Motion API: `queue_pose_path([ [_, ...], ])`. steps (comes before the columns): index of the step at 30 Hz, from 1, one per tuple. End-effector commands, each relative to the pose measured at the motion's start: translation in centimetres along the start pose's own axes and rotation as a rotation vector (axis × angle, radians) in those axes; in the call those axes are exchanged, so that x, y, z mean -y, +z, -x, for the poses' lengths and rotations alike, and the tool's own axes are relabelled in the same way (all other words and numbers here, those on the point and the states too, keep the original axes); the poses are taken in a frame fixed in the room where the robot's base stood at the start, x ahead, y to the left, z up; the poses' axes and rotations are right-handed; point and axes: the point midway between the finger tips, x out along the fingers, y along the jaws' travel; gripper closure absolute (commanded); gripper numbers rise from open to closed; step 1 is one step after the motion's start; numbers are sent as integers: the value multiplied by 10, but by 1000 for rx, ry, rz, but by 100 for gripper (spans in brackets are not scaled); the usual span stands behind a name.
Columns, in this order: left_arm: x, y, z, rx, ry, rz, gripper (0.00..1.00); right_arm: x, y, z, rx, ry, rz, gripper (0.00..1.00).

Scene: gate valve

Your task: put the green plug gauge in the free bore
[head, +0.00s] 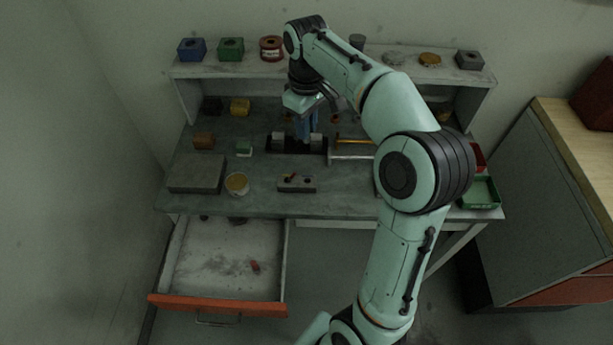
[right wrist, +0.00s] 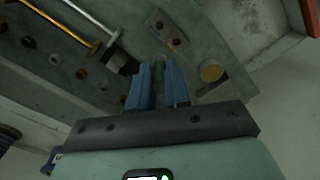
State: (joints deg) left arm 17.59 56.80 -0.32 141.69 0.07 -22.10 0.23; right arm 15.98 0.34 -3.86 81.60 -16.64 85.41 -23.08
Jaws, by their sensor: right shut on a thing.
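My right gripper (head: 306,136) reaches down over the back middle of the bench, above a dark vise-like fixture. In the right wrist view, its two blue fingers (right wrist: 160,78) are shut on a narrow green piece, which looks like the green plug gauge (right wrist: 160,72). The gauge's lower end cannot be made out. A small grey block (head: 298,187) with bores lies nearer the bench front, apart from the gripper. A red-and-yellow piece stands at its left; a dark bore (head: 308,181) shows at its right. The block also shows in the right wrist view (right wrist: 163,28). My left gripper is not in view.
The dark fixture (head: 283,150) has grey jaws. Hammers (head: 350,157) lie right of it. A round yellow-topped pot (head: 237,184) and grey slab (head: 196,174) are at front left. An open drawer (head: 220,260) juts out below. A shelf (head: 200,70) holds several parts.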

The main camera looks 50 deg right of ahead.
Motion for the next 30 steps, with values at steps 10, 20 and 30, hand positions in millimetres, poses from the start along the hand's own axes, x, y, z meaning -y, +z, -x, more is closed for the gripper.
queue_pose_path([
  [10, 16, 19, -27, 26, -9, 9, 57, 1, 4, -101, 12, -3, 3, 100],
  [20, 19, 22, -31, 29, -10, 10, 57, 0, 2, -141, 5, -1, 5, 100],
  [30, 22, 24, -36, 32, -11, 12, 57, 1, 2, -181, 4, 0, 6, 100],
])
